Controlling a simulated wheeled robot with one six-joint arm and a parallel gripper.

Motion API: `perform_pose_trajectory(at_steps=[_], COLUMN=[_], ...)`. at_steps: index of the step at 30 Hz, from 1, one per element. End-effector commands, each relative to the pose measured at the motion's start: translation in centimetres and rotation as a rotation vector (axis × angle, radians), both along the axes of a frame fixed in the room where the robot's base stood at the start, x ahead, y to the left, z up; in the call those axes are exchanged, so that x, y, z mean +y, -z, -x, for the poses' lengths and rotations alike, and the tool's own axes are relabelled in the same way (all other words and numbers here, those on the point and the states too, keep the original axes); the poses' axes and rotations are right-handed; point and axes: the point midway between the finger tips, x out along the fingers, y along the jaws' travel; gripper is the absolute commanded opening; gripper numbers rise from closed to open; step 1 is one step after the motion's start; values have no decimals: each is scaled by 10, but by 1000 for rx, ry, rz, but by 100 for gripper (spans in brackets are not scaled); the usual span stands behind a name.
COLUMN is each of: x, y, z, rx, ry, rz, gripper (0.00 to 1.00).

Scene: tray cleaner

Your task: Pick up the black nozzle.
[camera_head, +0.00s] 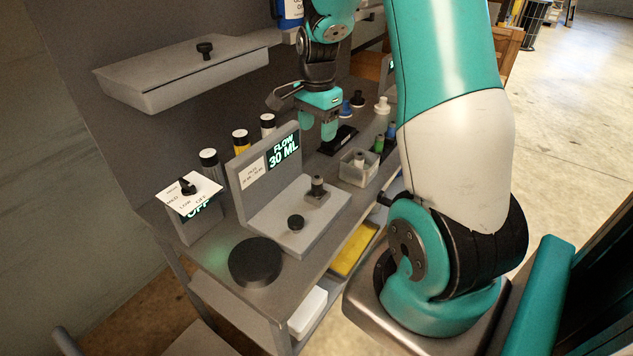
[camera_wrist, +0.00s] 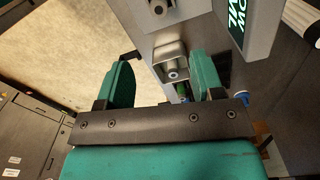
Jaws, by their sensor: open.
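A small black pawn-shaped piece, which looks like the black nozzle (camera_head: 358,98), stands at the far end of the bench in the head view. It is between a blue nozzle (camera_head: 346,108) on its left and a white nozzle (camera_head: 383,104) on its right. My gripper (camera_head: 318,124) is open and empty, pointing down above the bench, nearer than the nozzles and to their left. In the wrist view its two teal fingers (camera_wrist: 161,78) are wide apart. A blue piece (camera_wrist: 241,97) shows beside the right finger there. I cannot make out the black nozzle in that view.
A black flat block (camera_head: 340,140) lies below my gripper. A small clear bin (camera_head: 356,174) with a grey vial and green-and-dark vials (camera_head: 379,143) stand nearby.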

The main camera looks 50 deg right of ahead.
Motion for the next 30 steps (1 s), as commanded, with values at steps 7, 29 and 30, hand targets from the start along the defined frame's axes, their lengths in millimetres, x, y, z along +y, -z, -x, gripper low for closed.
perform_pose_trajectory(at_steps=[7, 29, 30], x=[0, 4, 4], y=[50, 146, 152], z=[1, 2, 1], rx=[10, 7, 6], ry=[11, 6, 6], rz=[-3, -2, -2], gripper=[61, 61, 61])
